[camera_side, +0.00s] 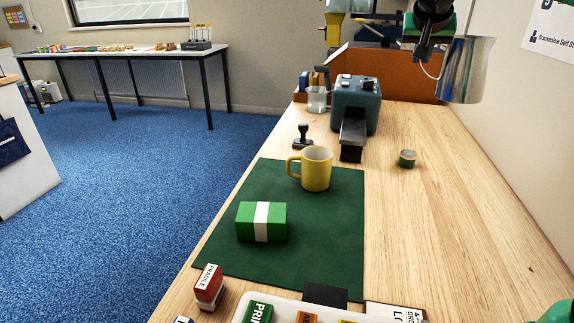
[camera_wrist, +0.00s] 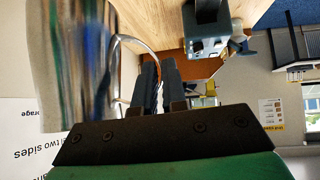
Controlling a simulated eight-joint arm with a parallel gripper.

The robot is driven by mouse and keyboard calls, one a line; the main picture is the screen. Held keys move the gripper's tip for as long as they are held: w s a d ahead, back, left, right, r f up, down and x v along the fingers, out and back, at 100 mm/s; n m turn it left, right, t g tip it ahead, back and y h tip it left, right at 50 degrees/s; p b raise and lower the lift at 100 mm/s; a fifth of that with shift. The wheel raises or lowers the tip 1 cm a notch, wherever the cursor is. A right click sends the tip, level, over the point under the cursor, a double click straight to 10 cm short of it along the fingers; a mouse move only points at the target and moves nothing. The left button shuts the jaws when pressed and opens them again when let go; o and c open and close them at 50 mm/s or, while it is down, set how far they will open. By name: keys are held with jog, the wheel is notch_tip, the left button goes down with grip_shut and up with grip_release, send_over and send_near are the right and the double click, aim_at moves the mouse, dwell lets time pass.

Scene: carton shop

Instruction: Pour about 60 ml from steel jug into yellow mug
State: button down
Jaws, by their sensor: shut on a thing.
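The steel jug (camera_side: 467,70) hangs in the air at the upper right of the side view, well above the bench and roughly upright. My gripper (camera_side: 427,42) is shut on its handle, to the left of the jug's body. In the wrist view my gripper's dark fingers (camera_wrist: 158,82) close on the thin handle, and the shiny jug (camera_wrist: 78,60) fills the left. The jug's inside is hidden. The yellow mug (camera_side: 316,170) stands upright on the green mat (camera_side: 330,240), its handle to the left. It is lower and to the left of the jug, apart from it.
A green box with a white band (camera_side: 261,222) lies on the mat in front of the mug. A grey-blue machine (camera_side: 355,103), a black stamp (camera_side: 303,137) and a small green tin (camera_side: 407,158) stand behind. Bare wood lies right of the mat. A red stamp (camera_side: 208,287) is near front.

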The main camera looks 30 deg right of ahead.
jog(key=w+a+n+t+y, duration=0.1)
jog(key=w+a+n+y, duration=0.25)
jog(key=a, duration=0.75)
jog(key=w+a+n+t+y, duration=0.2)
jog(key=w+a+n+y, duration=0.15)
jog(key=a, duration=0.75)
jog(key=w+a+n+t+y, duration=0.1)
jog(key=w+a+n+y, duration=0.3)
jog(key=a, duration=0.8)
notch_tip(320, 180, down, 17)
jog(key=s+h, duration=0.1)
jog(key=h, duration=0.1)
jog(key=shift+d+n, duration=0.3)
jog(key=shift+d, duration=0.05)
jog(key=shift+d, duration=0.1)
jog(key=d+r+m+y+b, duration=0.2)
jog(key=d+r+m+y, duration=0.3)
jog(key=d+y, duration=0.4)
jog(key=shift+w+d+r+t+b, duration=0.2)
jog(key=shift+w+d+t+b, duration=0.2)
jog(key=shift+d, duration=0.25)
